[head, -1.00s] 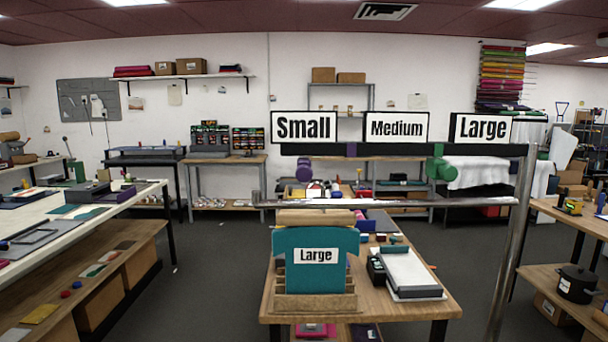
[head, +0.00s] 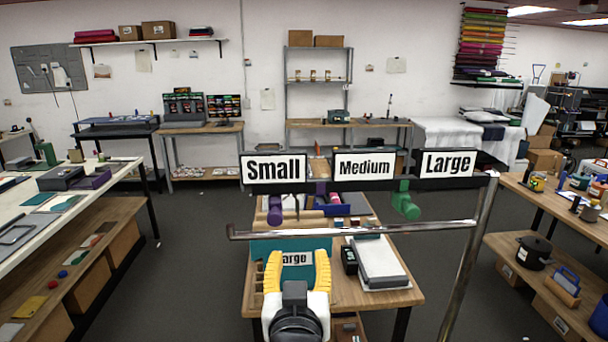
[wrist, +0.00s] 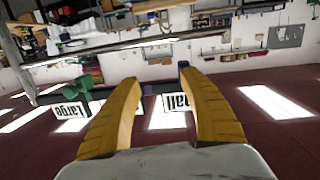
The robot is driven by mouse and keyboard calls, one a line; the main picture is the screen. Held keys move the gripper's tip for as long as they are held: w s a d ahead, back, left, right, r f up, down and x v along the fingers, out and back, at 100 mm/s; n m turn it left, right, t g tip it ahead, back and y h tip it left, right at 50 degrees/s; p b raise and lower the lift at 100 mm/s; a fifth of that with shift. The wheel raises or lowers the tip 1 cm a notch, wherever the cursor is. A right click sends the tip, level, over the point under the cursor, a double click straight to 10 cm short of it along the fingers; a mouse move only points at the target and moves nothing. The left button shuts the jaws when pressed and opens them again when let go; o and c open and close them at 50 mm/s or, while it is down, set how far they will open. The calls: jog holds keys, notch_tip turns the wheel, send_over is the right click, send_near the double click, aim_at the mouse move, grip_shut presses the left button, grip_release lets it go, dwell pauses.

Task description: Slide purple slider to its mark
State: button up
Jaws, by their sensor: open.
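The purple slider (head: 275,209) hangs from the dark rail (head: 330,184) beneath the "Small" sign (head: 273,168). A purple patch (head: 320,170) shows on the rail near the left end of the "Medium" sign (head: 364,164). My gripper (head: 297,262) is open and empty, low in the head view, below and a little right of the purple slider. The wrist view is upside down. There the open fingers (wrist: 158,85) flank the "Small" sign (wrist: 177,102), and the left finger hides "Medium".
A metal bar frame (head: 350,231) crosses in front of the hanging sliders, with a slanting post at right. Behind it stands a wooden table (head: 418,297) with a teal board and a grey tray (head: 378,262). Benches stand at both sides, with floor between.

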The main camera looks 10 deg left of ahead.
aim_at(275, 219)
jog(key=s+a+r+t+y, duration=0.1)
jog(key=a+r+y, duration=0.1)
jog(key=a+r, duration=0.15)
jog(key=shift+n, duration=0.3)
jog(key=x, duration=1)
jog(key=shift+w+a+f, duration=0.2)
jog(key=shift+w+f, duration=0.05)
grip_shut()
